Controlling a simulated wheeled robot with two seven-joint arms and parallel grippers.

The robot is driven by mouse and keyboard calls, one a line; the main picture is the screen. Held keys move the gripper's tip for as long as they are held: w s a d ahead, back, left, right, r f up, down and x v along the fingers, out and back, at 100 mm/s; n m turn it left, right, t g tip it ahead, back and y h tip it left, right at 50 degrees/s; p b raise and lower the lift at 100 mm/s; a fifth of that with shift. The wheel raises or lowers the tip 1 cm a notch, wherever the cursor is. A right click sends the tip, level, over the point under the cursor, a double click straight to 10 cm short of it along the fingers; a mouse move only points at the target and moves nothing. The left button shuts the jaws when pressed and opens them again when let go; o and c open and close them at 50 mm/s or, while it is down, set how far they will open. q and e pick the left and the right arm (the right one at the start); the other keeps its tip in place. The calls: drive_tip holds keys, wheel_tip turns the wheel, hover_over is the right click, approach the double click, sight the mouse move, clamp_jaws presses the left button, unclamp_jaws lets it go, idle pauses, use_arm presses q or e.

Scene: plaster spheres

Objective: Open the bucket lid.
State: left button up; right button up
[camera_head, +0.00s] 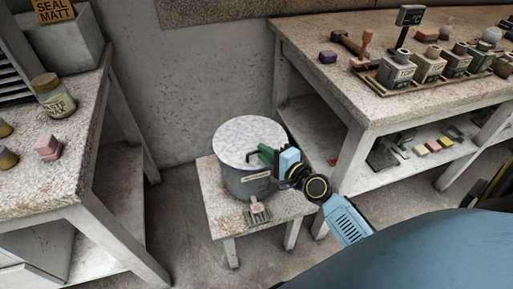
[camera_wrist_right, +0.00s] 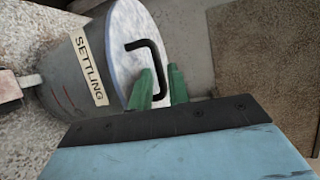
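A grey bucket (camera_head: 240,185) stands on a low stool, with a pale speckled lid (camera_head: 240,135) lying flat on it. In the right wrist view the bucket (camera_wrist_right: 75,75) has a "SETTLING" label, and the lid (camera_wrist_right: 122,40) carries a bent black handle (camera_wrist_right: 153,60). My right gripper (camera_head: 263,154) reaches in over the lid's right side. Its green fingertips (camera_wrist_right: 161,82) are apart, with part of the handle between them; a gap shows beside the handle, and contact is unclear. My left gripper is not in view.
The low stool (camera_head: 218,210) also holds a small block-like object (camera_head: 258,213) in front of the bucket. A workbench (camera_head: 345,95) with several labelled jars is close on the right. Another bench (camera_head: 85,175) stands left. Floor between is clear.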

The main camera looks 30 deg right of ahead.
drive_tip(key=x, duration=0.2)
drive_tip(key=shift+w+f, duration=0.15)
drive_tip(key=shift+w, duration=0.2)
drive_tip(key=shift+w+a, duration=0.15)
drive_tip(key=shift+w, duration=0.5)
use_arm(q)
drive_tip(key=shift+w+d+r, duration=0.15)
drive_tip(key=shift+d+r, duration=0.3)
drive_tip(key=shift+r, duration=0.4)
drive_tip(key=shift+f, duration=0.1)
use_arm(e)
drive_tip(key=shift+c, duration=0.4)
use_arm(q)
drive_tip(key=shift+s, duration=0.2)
use_arm(e)
clamp_jaws()
drive_tip(key=shift+f, duration=0.1)
